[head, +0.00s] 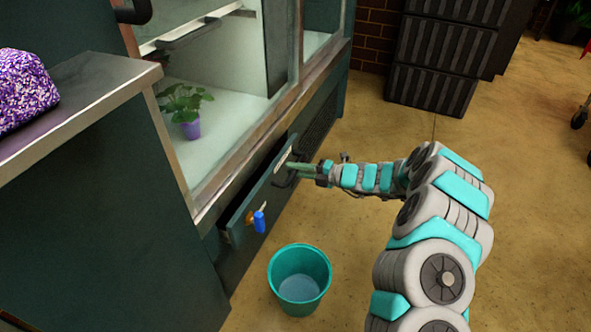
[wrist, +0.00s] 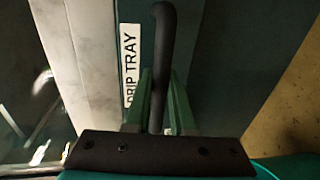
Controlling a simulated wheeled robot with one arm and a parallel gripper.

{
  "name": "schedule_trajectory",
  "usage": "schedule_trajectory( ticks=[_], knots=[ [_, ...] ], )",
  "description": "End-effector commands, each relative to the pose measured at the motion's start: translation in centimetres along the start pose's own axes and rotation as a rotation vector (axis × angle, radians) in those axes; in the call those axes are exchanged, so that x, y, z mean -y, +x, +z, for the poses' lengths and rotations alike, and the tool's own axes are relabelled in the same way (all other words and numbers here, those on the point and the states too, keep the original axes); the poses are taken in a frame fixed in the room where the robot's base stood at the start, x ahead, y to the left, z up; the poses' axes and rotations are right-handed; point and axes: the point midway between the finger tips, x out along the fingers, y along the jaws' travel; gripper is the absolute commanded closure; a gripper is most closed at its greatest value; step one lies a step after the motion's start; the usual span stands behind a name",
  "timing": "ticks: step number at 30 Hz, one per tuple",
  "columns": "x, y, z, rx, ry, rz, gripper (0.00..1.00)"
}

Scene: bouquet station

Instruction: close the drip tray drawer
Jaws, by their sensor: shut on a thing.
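The drip tray drawer (head: 262,192) is a dark green drawer low in the cabinet, standing partly open in the head view. Its front carries a blue-handled tap (head: 259,221) and a dark bar handle (head: 284,181). In the wrist view the handle (wrist: 166,40) runs between my fingers, beside a white "DRIP TRAY" label (wrist: 131,62). My gripper (head: 300,168) is at the drawer front, its green fingers shut on the handle; the fingers also show in the wrist view (wrist: 157,100). The drawer's inside is mostly hidden.
A teal bucket (head: 299,279) with pale contents stands on the floor below the tap. A potted plant (head: 187,108) sits inside the glass-fronted cabinet. A grey counter (head: 90,95) holds a purple patterned object (head: 22,90).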

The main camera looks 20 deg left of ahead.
Motion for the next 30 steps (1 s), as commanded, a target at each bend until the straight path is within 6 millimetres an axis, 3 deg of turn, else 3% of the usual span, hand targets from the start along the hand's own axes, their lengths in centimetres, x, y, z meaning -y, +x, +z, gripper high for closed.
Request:
schedule_trajectory(
  ticks=[8,16,25,26,30],
  knots=[
    [0.0,0.3,0.0,-0.001,0.0,-0.002,1.0],
    [-0.6,4.1,-0.1,-0.001,0.003,-0.004,1.0],
    [-0.8,4.5,0.0,0.001,0.002,-0.002,1.0],
    [-0.8,4.5,0.0,0.001,0.002,-0.002,0.76],
    [-0.8,4.5,0.0,0.0,0.001,-0.001,0.6]
  ],
)
